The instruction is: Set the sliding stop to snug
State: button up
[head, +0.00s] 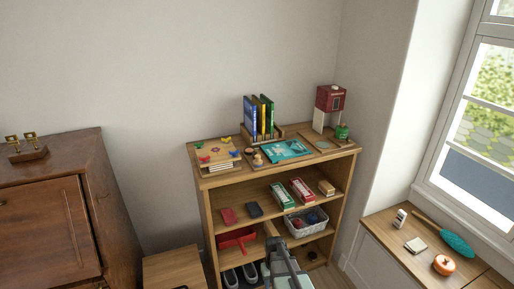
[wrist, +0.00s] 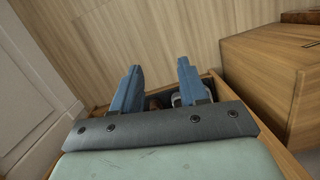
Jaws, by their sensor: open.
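On top of the wooden shelf unit, several upright cases (head: 258,117) in blue, green, yellow and dark colours stand in a low wooden rack (head: 291,131). The cases are at the rack's left part, with bare rack to their right. The sliding stop is too small to make out with certainty. My gripper (wrist: 158,82) shows two blue fingers in the wrist view, spread apart with nothing between them. In the head view my arm (head: 284,262) is low in front of the lower shelves, well below the rack; the fingertips cannot be made out there.
The shelf unit (head: 206,212) also bears a puzzle board (head: 217,153), a teal packet (head: 287,150), a red box-like machine (head: 330,98) and a green pot (head: 342,132). Lower shelves hold boxes and a white basket (head: 305,222). A brown cabinet (head: 45,215) stands left, a window bench (head: 385,232) right.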

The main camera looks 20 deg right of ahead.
jog(key=w+d+r+t, duration=0.2)
jog(key=w+d+r, duration=0.7)
jog(key=w+d+r+m+t+h, duration=0.1)
jog(key=w+d+r, duration=0.2)
jog(key=d+r, duration=0.55)
jog(key=w+d+r+t+h, duration=0.1)
jog(key=w+d+r, duration=0.2)
jog(key=d+r, duration=0.55)
jog(key=w+d+r+m+t, duration=0.1)
jog(key=w+d+r, duration=0.35)
jog(key=r, duration=0.85)
jog(key=w+a+r+n+t, duration=0.1)
jog(key=w+a+r, duration=0.1)
jog(key=r, duration=0.4)
jog(key=w+a+r+n, duration=0.1)
jog(key=a+r+n, duration=0.15)
jog(key=r, duration=0.25)
jog(key=w+a+r+n+y, duration=0.2)
jog(key=a+r, duration=0.2)
jog(key=a, duration=0.5)
jog(key=w+a+r+n+y, duration=0.1)
jog(key=w+a+r+n, duration=0.25)
jog(key=a, duration=0.65)
jog(key=shift+m, duration=0.4)
jog(key=x, duration=1.2)
jog(key=shift+s+f, duration=0.2)
jog(key=shift+c, duration=0.2)
grip_shut()
